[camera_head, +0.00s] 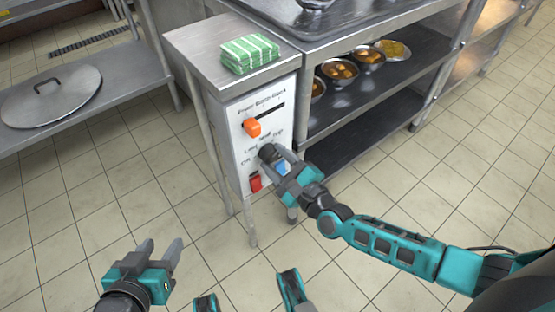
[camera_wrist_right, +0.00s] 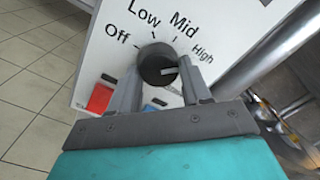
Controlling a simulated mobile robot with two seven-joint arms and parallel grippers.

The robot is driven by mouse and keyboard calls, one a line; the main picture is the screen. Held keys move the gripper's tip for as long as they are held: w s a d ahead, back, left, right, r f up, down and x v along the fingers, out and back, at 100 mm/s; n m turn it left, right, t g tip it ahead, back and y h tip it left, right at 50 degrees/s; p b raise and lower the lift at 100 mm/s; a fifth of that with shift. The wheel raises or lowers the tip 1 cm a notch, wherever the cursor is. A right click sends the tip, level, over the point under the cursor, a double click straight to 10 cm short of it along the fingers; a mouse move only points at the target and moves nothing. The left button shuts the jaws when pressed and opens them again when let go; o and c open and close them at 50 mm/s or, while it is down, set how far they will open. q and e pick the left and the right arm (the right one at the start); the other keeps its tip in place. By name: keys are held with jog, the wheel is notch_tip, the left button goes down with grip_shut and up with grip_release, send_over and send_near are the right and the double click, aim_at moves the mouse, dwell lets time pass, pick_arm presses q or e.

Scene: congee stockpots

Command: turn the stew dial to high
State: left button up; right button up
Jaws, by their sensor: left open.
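The stew dial (camera_wrist_right: 157,62) is a round black knob on the white control panel (camera_wrist_right: 110,35), ringed by the labels Off, Low, Mid and High. My right gripper (camera_wrist_right: 160,72) has one finger on each side of the knob and looks closed on it. A light mark on the knob points right in the wrist view, roughly toward the High side; its exact setting is hard to tell. In the head view the dial (camera_head: 267,152) is partly hidden by my right gripper (camera_head: 278,158). My left gripper (camera_head: 160,252) is open and empty, low over the floor.
The panel also has an orange slider knob (camera_head: 253,127), a red switch (camera_head: 256,183) and a blue one (camera_head: 281,168). A green striped cloth (camera_head: 249,53) lies on top of the stand. Shelves with food bowls (camera_head: 339,71) are right; a pot lid (camera_head: 50,95) lies on the left bench.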

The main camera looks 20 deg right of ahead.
jog(key=o, duration=0.4)
pick_arm(q)
jog(key=shift+a+r+p, duration=0.35)
jog(key=shift+r+p, duration=0.15)
jog(key=shift+p, duration=0.6)
pick_arm(e)
jog(key=v, duration=1.3)
jog(key=shift+a+r, duration=0.1)
jog(key=shift+a, duration=0.05)
